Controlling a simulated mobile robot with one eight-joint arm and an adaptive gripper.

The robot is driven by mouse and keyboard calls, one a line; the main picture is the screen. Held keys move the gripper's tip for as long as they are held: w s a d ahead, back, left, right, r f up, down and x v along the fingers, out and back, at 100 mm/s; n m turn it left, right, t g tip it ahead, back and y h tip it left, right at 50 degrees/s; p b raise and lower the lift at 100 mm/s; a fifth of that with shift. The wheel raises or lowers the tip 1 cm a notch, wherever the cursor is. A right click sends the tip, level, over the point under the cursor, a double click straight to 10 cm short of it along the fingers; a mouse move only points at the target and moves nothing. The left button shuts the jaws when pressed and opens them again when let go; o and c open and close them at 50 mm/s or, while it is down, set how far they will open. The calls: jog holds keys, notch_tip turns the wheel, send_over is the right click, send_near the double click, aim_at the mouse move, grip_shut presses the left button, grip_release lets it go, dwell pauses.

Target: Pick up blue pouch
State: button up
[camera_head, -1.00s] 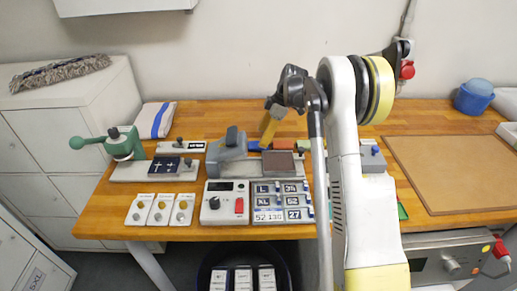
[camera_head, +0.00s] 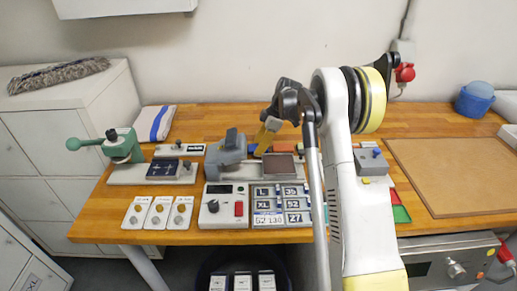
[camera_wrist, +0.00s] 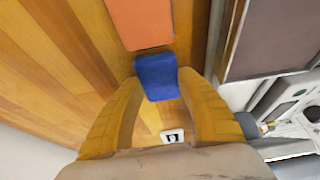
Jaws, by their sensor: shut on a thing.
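The blue pouch (camera_wrist: 157,70) is a small rounded blue block in the wrist view, between the two yellow fingers of my gripper (camera_wrist: 160,82). The fingers are shut on its sides. It appears to be at the wooden table; I cannot tell whether it is lifted. In the head view my yellow gripper (camera_head: 264,143) points down behind the grey press, and only a sliver of blue shows at its tips.
An orange pouch (camera_wrist: 138,20) lies just beyond the blue one. The grey press (camera_head: 228,155) and a brown-topped pad (camera_head: 279,165) stand in front of my gripper. A green hand press (camera_head: 120,146) is at the left, and a brown board (camera_head: 455,175) at the right.

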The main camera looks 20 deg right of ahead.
jog(key=shift+r, duration=0.1)
notch_tip(320, 180, up, 4)
jog(key=shift+d+r+p, duration=0.15)
jog(key=shift+r+p, duration=0.1)
jog(key=shift+p, duration=0.85)
jog(key=s+d+r+p, duration=0.35)
jog(key=d+r, duration=0.25)
jog(key=d, duration=0.5)
jog(key=s+a+r+p, duration=0.1)
jog(key=s+r+p, duration=0.1)
jog(key=s, duration=0.7)
jog(key=s+a+r+p, duration=0.1)
jog(key=s+r, duration=0.2)
jog(key=s, duration=0.6)
jog(key=b, duration=0.3)
send_over(276, 164)
jog(key=d, duration=0.1)
jog(key=f, duration=0.4)
jog(key=s+f, duration=0.1)
jog(key=f, duration=0.2)
jog(key=shift+d+f, duration=0.1)
jog(key=shift+d, duration=0.05)
jog(key=shift+w+f, duration=0.15)
jog(key=shift+w, duration=0.05)
jog(key=shift+a+f, duration=0.2)
jog(key=shift+f, duration=0.05)
jog(key=shift+f+b, duration=0.7)
jog(key=shift+f, duration=1)
